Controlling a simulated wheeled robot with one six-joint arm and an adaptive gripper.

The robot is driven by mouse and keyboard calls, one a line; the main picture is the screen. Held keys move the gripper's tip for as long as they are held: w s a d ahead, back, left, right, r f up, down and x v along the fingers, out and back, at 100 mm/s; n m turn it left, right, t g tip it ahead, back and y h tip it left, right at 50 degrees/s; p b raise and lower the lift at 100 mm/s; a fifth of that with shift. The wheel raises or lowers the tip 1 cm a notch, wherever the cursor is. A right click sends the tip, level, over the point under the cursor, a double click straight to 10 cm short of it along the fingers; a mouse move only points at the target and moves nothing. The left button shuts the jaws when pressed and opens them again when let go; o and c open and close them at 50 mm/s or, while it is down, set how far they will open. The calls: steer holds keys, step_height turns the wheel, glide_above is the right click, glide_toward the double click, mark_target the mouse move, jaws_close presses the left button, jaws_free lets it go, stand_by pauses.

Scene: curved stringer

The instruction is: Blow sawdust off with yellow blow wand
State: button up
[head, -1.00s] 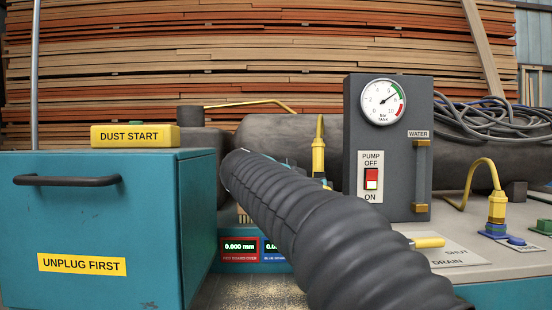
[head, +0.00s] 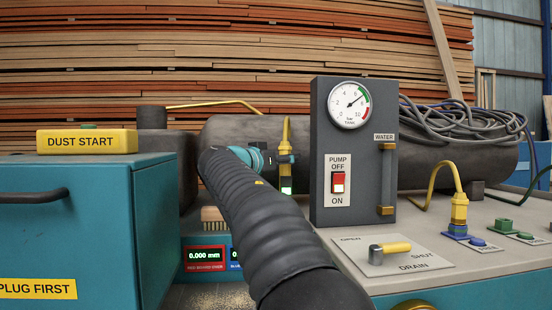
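A slim upright yellow piece (head: 286,132), which may be the blow wand, stands beyond the end of my black-sleeved arm, left of the pump panel. My gripper (head: 284,160) is small and dark at the arm's far end, past a teal ring, and overlaps the yellow piece's lower part. I cannot tell whether its fingers touch or hold it. Pale sawdust (head: 215,296) lies on the surface below the red and blue readouts, partly hidden by my arm.
A teal cabinet (head: 70,235) with a yellow DUST START box (head: 86,141) stands left. A grey pump panel (head: 356,185) with a gauge is right of my arm. A yellow-handled drain valve (head: 390,248) and a yellow hose (head: 446,172) are farther right. Stacked boards fill the back.

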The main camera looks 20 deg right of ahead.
mark_target(281, 148)
steer(key=shift+w+d, duration=0.15)
steer(key=shift+d, duration=0.1)
jaws_close()
steer(key=shift+w+r+p, duration=0.2)
steer(key=shift+r+p, duration=0.85)
steer(key=shift+r, duration=0.5)
steer(key=shift+w+d+r, duration=0.1)
steer(key=shift+w+r, duration=0.1)
steer(key=shift+r, duration=1.05)
steer(key=shift+w+d+r, duration=0.1)
steer(key=shift+w+r, duration=0.1)
steer(key=shift+r, duration=1.25)
